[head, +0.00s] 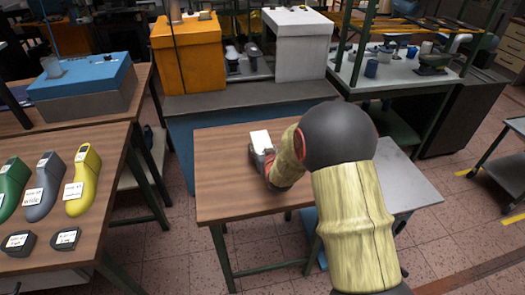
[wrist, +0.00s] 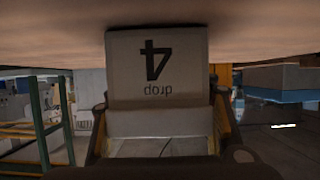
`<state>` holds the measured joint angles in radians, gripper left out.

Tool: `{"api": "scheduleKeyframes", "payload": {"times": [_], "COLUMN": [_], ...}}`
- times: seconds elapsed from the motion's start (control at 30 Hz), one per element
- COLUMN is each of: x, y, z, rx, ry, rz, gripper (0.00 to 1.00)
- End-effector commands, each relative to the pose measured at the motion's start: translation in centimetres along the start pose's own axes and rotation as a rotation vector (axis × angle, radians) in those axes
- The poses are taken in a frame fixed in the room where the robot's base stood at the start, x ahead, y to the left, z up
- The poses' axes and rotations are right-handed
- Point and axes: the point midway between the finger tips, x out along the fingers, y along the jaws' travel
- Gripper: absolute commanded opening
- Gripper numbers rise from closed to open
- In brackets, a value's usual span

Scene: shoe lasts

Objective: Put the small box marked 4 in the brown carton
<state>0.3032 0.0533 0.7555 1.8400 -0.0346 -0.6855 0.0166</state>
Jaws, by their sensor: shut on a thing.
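The small box marked 4 (wrist: 130,85) fills the middle of the wrist view. Its pale face bears a dark 4 and a short word, both upside down. My gripper (wrist: 160,118) is shut on this box, with a finger at each side. In the head view the box shows a white top (head: 260,139) over the wooden table, with my gripper (head: 264,157) at its near side. The box is close to the tabletop; I cannot tell whether it touches. I cannot make out a brown carton in either view.
The small wooden table (head: 225,180) is bare around the box. A left table (head: 100,225) carries several coloured shoe lasts and dark labelled blocks. An orange box (head: 187,55) and a white box (head: 297,45) stand on the bench behind. Another bench (head: 400,75) is at back right.

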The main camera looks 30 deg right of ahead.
Motion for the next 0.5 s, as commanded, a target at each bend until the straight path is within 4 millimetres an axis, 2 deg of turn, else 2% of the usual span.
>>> {"api": "scheduleKeyframes", "payload": {"times": [0.17,0.2,0.5], "x": [0.14,0.12,0.09], "y": [0.00,0.00,0.00], "z": [0.31,0.36,0.28], "rx": [0.000,0.000,0.000], "ry": [0.001,-0.001,-0.001], "rz": [0.000,0.000,0.000], "gripper": [0.22,0.54,0.71]}}
